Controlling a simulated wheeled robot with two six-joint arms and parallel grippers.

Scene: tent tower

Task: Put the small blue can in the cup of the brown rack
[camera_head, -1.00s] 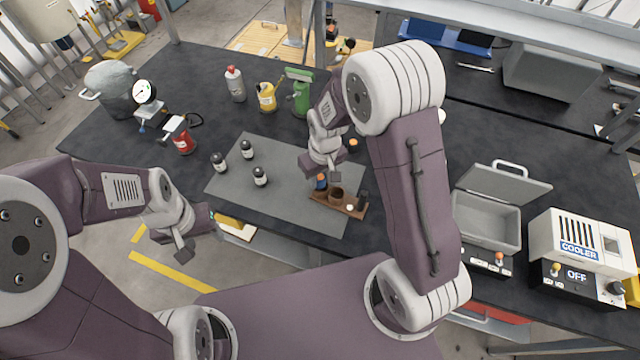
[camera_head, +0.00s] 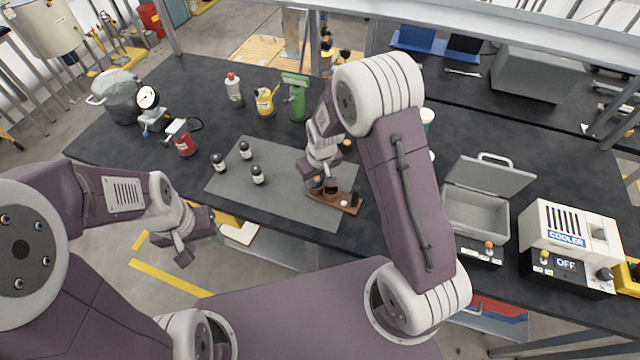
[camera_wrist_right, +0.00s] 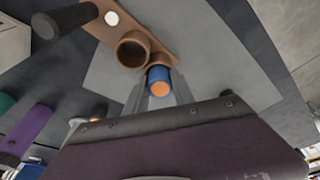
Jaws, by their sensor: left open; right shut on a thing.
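The small blue can (camera_wrist_right: 158,76) has an orange end and sits between the fingers of my right gripper (camera_wrist_right: 158,95), which is shut on it. In the head view the can (camera_head: 316,181) is partly hidden by the right gripper (camera_head: 319,178). The brown rack (camera_head: 347,206) lies at the front edge of the grey mat. Its round open cup (camera_wrist_right: 132,49) is just beside the can in the right wrist view, and the can looks outside it. I cannot tell whether they touch. My left gripper (camera_head: 184,250) is open and empty, off the table's front edge.
The rack also carries a white disc (camera_wrist_right: 112,18) and a black-handled item (camera_wrist_right: 65,20). An open grey case (camera_head: 475,215) and a cooler box (camera_head: 570,240) are at right.

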